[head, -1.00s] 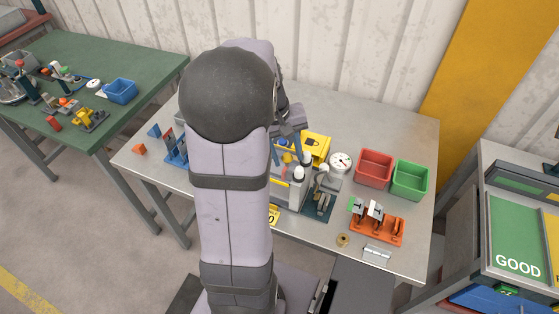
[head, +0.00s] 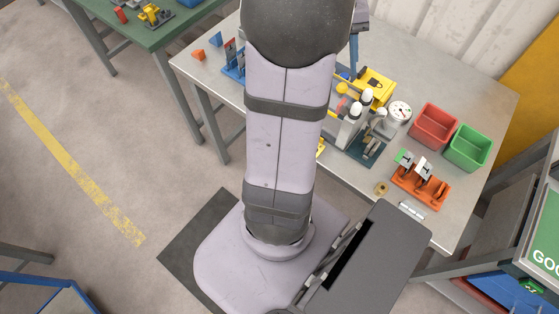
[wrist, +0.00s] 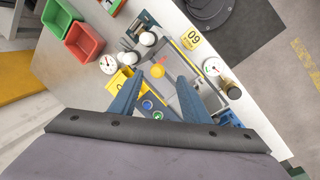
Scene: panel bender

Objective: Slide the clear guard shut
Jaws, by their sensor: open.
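The panel bender (wrist: 170,95) lies below my gripper in the wrist view, with blue and green buttons on its near panel and a yellow strip along one side. In the head view the bender (head: 350,132) is partly hidden behind my arm. I cannot make out the clear guard for certain in either view, nor how far it is open. My gripper (wrist: 160,78) is open, its two blue fingers spread above the bender with nothing visible between them. I cannot tell whether a fingertip touches anything.
A red bin (head: 435,125) and a green bin (head: 468,148) stand right of the bender. A white dial gauge (head: 400,111) and a yellow box (head: 374,82) are close beside it. An orange stand (head: 421,187) sits near the front. The far right tabletop is clear.

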